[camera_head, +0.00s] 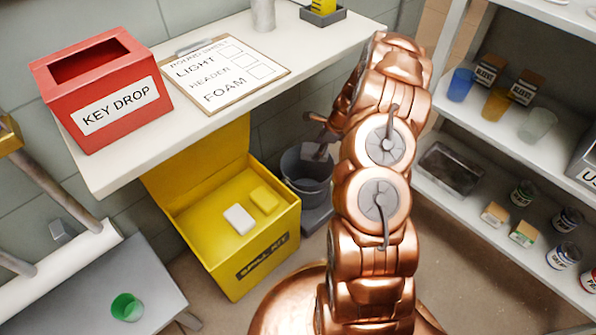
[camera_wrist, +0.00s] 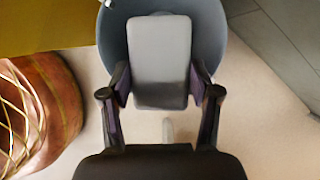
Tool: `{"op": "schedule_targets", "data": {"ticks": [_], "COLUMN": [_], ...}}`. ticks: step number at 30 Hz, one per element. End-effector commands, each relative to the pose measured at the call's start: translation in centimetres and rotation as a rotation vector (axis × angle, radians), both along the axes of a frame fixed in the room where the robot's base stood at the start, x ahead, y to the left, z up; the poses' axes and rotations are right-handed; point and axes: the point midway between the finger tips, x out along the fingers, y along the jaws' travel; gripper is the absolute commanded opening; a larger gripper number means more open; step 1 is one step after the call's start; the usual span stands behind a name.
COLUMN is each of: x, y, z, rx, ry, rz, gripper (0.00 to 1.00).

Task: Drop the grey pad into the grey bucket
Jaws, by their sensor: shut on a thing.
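The grey pad (camera_wrist: 160,62) is a light grey block held between the two fingers of my gripper (camera_wrist: 160,86), which is shut on it. The grey bucket (camera_wrist: 213,38) lies behind the pad in the wrist view. The pad hides much of its opening, and the pad's near end overlaps the near rim. In the head view the bucket (camera_head: 306,180) stands on the floor just right of the yellow box, and my gripper (camera_head: 318,138) is over its opening. The pad (camera_head: 314,152) is small there; its exact height above the rim is hard to tell.
A yellow spill kit box (camera_head: 262,245) with a white block (camera_head: 239,219) and a yellow block (camera_head: 265,199) stands left of the bucket. A white counter (camera_head: 215,125) with a red key drop box (camera_head: 105,90) is above. Stocked shelves (camera_head: 480,200) stand on the right.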

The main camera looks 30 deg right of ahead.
Motion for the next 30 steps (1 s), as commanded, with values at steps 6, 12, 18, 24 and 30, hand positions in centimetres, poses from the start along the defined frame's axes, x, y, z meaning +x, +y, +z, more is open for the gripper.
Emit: {"op": "schedule_targets", "data": {"ticks": [6, 12, 18, 24, 30], "x": [0.2, 0.2, 0.2, 0.1, 0.1], "y": [0.4, 0.5, 0.4, 0.3, 0.3], "z": [-0.6, -2.0, -4.0, -5.7, -6.1], "rx": [0.000, 0.000, 0.000, -0.001, 0.000], "ry": [0.000, 0.000, 0.000, -0.001, 0.000], "rz": [0.008, 0.010, 0.009, 0.007, 0.006], "gripper": [0.06, 0.06, 0.06, 0.06, 0.06]}}
